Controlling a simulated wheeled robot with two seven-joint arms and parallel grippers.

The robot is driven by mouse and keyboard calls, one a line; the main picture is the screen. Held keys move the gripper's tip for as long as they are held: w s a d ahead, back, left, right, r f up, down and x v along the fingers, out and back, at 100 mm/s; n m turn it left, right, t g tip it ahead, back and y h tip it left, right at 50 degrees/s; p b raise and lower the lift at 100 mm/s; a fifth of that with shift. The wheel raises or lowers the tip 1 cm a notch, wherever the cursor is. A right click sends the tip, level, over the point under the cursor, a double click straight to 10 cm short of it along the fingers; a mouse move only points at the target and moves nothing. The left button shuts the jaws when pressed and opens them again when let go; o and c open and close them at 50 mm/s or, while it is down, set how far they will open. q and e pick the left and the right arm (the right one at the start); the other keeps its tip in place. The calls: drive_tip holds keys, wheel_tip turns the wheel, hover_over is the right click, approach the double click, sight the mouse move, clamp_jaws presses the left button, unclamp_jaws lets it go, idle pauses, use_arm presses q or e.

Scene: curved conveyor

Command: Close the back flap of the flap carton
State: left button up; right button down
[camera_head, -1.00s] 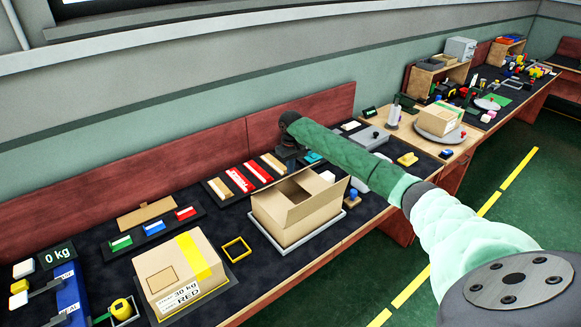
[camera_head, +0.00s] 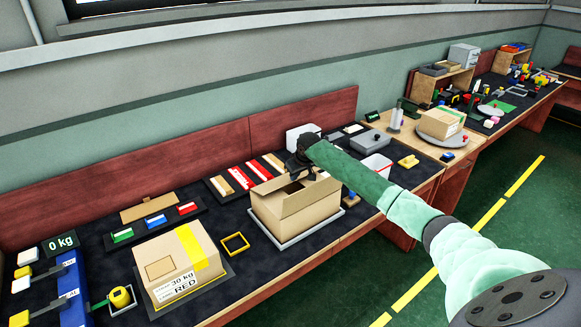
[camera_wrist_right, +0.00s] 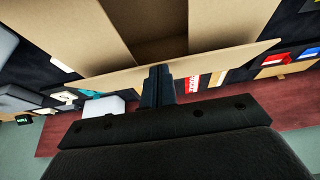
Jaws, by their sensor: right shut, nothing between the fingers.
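The flap carton (camera_head: 297,214) is an open tan box on a light tray (camera_head: 338,214) on the dark bench. My right gripper (camera_head: 300,172) is at the carton's back rim, partly hiding the opening. In the wrist view, the shut, empty fingers (camera_wrist_right: 158,84) overlap the back flap (camera_wrist_right: 215,60), a tan strip across the picture; I cannot tell whether they touch it. The dark inside (camera_wrist_right: 160,20) lies beyond that flap. My left gripper is not in view.
A closed taped carton (camera_head: 178,263) and a yellow square frame (camera_head: 235,243) stand left of the flap carton. Red and white packets (camera_head: 245,176) lie behind it.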

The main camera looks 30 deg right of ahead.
drive_tip(key=shift+s+f, duration=0.55)
drive_tip(key=shift+f, duration=0.05)
drive_tip(key=shift+r, duration=0.1)
drive_tip(key=shift+r+p, duration=0.75)
drive_tip(key=shift+p, duration=0.25)
